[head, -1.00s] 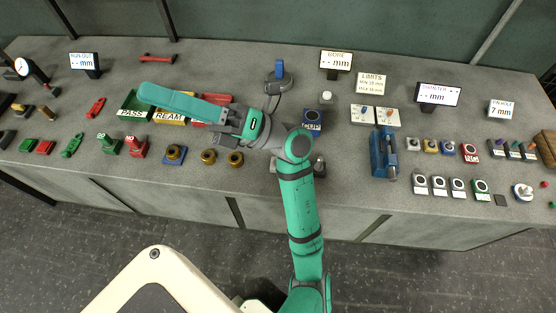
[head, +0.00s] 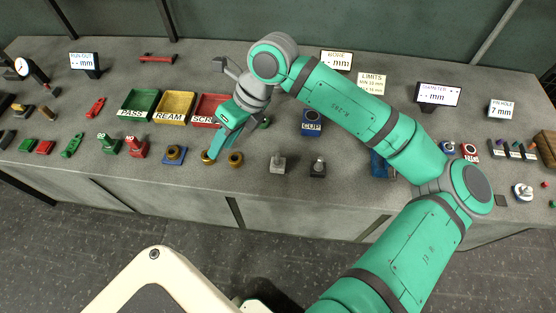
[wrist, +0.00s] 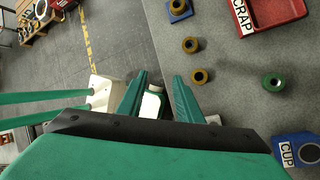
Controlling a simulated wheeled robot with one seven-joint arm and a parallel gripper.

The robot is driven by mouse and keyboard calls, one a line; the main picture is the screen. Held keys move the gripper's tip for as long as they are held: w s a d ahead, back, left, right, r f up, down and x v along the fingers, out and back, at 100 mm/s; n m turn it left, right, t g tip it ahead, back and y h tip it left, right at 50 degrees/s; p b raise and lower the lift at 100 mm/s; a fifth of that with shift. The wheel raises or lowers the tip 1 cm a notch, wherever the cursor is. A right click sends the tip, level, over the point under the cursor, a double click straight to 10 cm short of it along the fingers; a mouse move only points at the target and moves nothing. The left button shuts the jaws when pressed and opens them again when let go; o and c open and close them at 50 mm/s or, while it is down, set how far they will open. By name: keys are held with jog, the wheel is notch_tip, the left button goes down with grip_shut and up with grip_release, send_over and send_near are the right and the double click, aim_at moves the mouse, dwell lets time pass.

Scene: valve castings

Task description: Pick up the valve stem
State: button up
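I cannot tell for sure which part is the valve stem. Small upright pieces stand in a grey block (head: 277,164) and a dark block (head: 318,168) near the front edge of the bench; they are too small to make out. My gripper (head: 218,142) hangs over the bench in front of the red SCRAP tray (head: 205,108), close to two bronze rings (head: 235,159). In the wrist view my gripper (wrist: 160,78) has its two green fingers apart, with nothing held between them. The bronze ring (wrist: 199,77) lies right of the fingers.
A green PASS tray (head: 138,104) and a yellow REAM tray (head: 173,105) stand left of SCRAP. A blue CUP block (head: 311,122) is behind the dark block. A green ring (wrist: 273,83) lies near it. My arm covers part of the bench's right side.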

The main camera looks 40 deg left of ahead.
aim_at(278, 154)
jog(key=w+d+t+h, duration=0.1)
jog(key=w+d, duration=0.1)
jog(key=w, duration=0.1)
jog(key=w+d+t+h, duration=0.1)
jog(key=w+d+t, duration=0.1)
jog(key=w+d, duration=0.1)
jog(key=w+d+f+m+t+h, duration=0.1)
jog(key=w+d, duration=0.1)
jog(key=w, duration=0.3)
jog(key=shift+d+f+t+h, duration=0.1)
jog(key=shift+d+t+h, duration=0.2)
jog(key=shift+d+h, duration=0.1)
notch_tip(278, 154, down, 10)
jog(key=shift+f, duration=0.25)
grip_shut()
